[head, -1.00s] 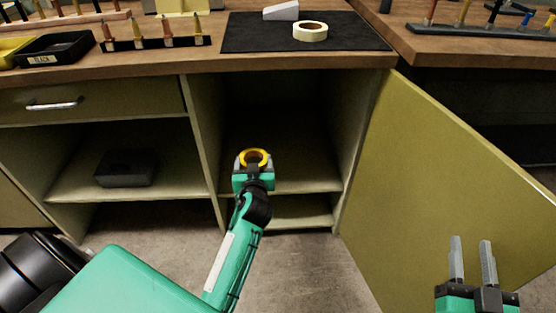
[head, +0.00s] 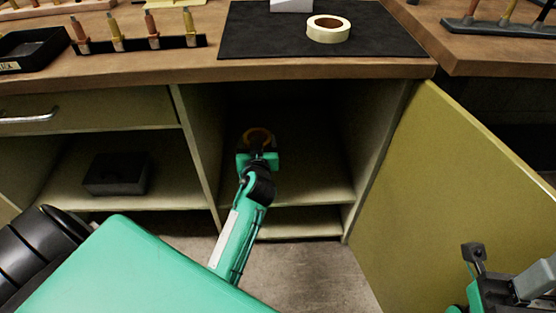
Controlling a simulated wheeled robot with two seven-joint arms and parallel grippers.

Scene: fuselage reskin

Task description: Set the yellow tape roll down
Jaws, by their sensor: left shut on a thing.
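The yellow tape roll (head: 246,136) is a small ring in the shade inside the open cabinet bay (head: 300,165). My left gripper (head: 257,149) is shut on its near side. The roll is above the bay's shelf (head: 310,190); I cannot tell whether it touches the shelf. The gripper's jaws partly hide the roll. My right gripper (head: 508,268) is at the bottom right, in front of the open cabinet door, and looks open and empty.
The olive door (head: 450,170) stands open to the right. Side panels bound the bay, and a wooden worktop (head: 130,72) lies above it. A cream tape roll (head: 328,29) rests on a black mat (head: 260,32). A dark box (head: 115,174) sits in the left bay.

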